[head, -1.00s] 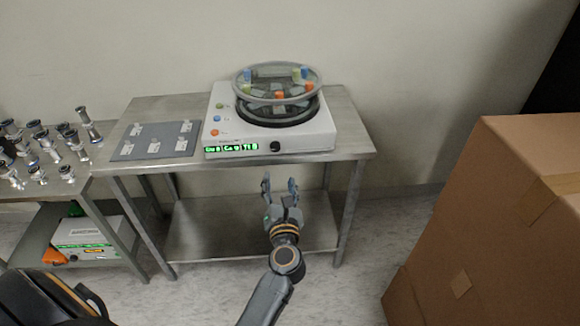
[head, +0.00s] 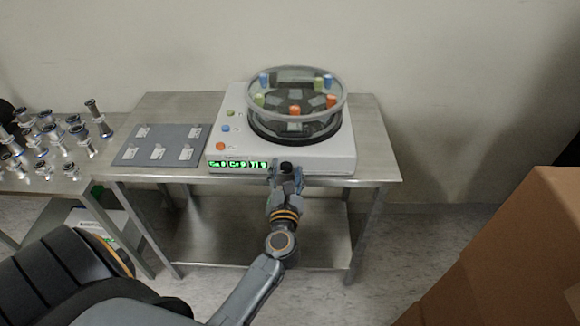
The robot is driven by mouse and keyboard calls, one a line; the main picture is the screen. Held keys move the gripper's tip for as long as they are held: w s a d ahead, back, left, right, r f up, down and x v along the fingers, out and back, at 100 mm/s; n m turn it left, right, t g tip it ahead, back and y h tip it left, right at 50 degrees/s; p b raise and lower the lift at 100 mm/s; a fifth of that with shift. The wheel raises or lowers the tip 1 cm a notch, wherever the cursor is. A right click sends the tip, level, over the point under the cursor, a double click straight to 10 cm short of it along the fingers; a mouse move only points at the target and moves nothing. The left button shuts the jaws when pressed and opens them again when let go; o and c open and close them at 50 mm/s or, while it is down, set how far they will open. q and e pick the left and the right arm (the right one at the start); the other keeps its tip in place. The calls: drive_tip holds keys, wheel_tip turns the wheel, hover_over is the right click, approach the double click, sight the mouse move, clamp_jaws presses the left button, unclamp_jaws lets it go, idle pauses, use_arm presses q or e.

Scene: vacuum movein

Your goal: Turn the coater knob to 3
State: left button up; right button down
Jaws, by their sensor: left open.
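The white coater (head: 330,162) stands on the metal table (head: 375,160), with a round clear chamber (head: 297,98) on top. A small black knob (head: 286,166) is on its front face, right of a lit green display (head: 238,164). The characters are too small to read surely, and I cannot tell the knob's setting. My left gripper (head: 286,174) is open and empty at the front of the coater. Its fingers are on the left and right of the knob in the picture; I cannot tell whether they touch it. My right gripper is out of view.
A grey mat (head: 160,145) with several small pieces lies left of the coater. Several metal fittings (head: 50,135) stand on the lower table at left. A large cardboard box (head: 510,250) stands at right. Floor (head: 405,240) shows between box and table.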

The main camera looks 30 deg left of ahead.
use_arm(q)
drive_tip(key=shift+s+r, duration=0.1)
drive_tip(key=c, duration=1.1)
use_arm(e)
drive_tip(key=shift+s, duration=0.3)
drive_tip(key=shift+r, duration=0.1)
